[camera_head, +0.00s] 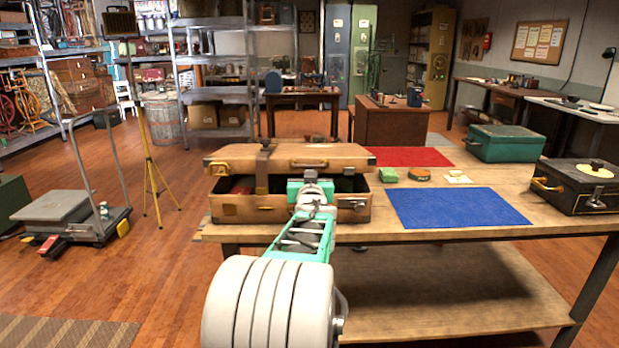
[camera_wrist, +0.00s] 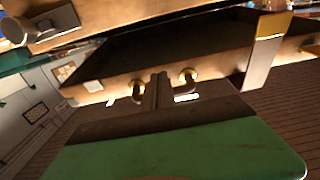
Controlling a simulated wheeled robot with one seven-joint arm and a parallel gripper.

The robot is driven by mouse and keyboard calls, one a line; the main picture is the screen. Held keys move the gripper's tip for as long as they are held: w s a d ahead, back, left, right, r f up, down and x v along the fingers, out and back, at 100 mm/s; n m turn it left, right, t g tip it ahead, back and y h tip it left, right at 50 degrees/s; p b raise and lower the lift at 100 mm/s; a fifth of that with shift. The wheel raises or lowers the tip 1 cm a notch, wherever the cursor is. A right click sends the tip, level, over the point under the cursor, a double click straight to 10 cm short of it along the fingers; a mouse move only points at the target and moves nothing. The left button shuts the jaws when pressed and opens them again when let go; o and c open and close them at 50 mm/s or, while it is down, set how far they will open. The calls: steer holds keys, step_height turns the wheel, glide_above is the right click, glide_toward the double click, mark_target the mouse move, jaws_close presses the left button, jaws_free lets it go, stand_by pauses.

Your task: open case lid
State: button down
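The case (camera_head: 275,208) is a tan-brown suitcase with brass fittings, standing on the near left part of the wooden table. Its lid (camera_head: 240,154) is partly raised, with a dark gap above the base. The lid's front carries a handle on brass mounts, also seen in the wrist view (camera_wrist: 188,76). My gripper (camera_wrist: 157,90) is at the middle of the lid's front, at the handle; its two dark fingers appear close together between the mounts. The fingers hide part of the handle, so I cannot tell whether it lies between them.
A blue mat (camera_head: 458,208) lies right of the case, with a red mat (camera_head: 410,157) behind. Small green and orange items (camera_head: 419,174) sit between. A black case (camera_head: 575,187) and a green case (camera_head: 505,143) stand to the right.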

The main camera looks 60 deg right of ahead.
steer(key=shift+w+d+r, duration=0.1)
steer(key=shift+r, duration=0.85)
steer(key=shift+r, duration=0.1)
steer(key=shift+w+d+r+p, duration=0.15)
steer(key=shift+r+p, duration=0.25)
steer(key=shift+r, duration=0.2)
steer(key=shift+d+r+p, duration=0.1)
steer(key=shift+r+p, duration=0.25)
steer(key=shift+r, duration=0.25)
steer(key=shift+d+r, duration=0.1)
steer(key=shift+r, duration=0.2)
steer(key=shift+w+d+r+p, duration=0.1)
steer(key=shift+d+r+p, duration=0.05)
steer(key=shift+r+p, duration=0.25)
steer(key=shift+w+d+r+p, duration=0.15)
steer(key=shift+r+p, duration=0.1)
steer(key=shift+r, duration=0.25)
steer(key=shift+s+r, duration=0.1)
